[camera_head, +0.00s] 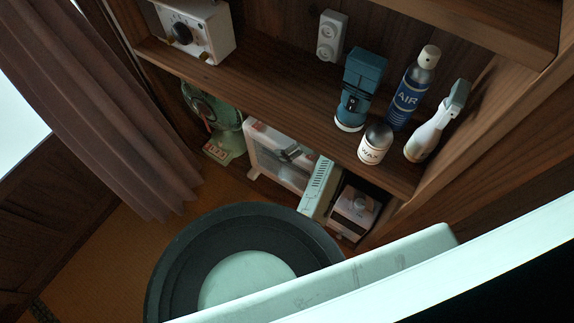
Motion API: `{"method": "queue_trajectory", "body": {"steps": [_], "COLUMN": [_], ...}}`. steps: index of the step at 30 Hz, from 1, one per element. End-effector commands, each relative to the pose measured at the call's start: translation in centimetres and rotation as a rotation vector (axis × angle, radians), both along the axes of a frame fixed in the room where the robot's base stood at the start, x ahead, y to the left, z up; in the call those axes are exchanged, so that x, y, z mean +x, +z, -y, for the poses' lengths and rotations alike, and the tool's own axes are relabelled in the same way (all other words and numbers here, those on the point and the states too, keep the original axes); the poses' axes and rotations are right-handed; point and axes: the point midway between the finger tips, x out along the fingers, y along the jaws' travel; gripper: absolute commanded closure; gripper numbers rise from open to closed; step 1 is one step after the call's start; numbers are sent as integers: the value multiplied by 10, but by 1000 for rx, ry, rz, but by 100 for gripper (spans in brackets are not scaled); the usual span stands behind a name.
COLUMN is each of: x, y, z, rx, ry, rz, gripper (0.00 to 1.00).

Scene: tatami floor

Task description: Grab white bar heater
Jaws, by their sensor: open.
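A white-framed heater (268,158) stands on the lowest level under the wooden shelf, near the middle of the head view. Its front panel is brownish and looks glossy. A small grey piece shows in front of its upper right part; I cannot tell what it is. The heater's top is close under the shelf board, and its right end is beside a pale green unit. I cannot make out my gripper in this view, so its place relative to the heater does not show.
Above, the shelf board (270,88) holds a blue device (358,85) and several bottles. A curtain (110,110) hangs left.

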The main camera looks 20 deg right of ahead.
Motion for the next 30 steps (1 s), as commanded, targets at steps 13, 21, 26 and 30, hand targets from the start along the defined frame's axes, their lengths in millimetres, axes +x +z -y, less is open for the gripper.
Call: {"method": "queue_trajectory", "body": {"steps": [13,21,26,30], "x": [0,0,0,0], "y": [0,0,0,0], "z": [0,1,0,0], "rx": [0,0,0,0], "ry": [0,0,0,0], "rz": [0,0,0,0], "gripper": [27,45,56,65]}}
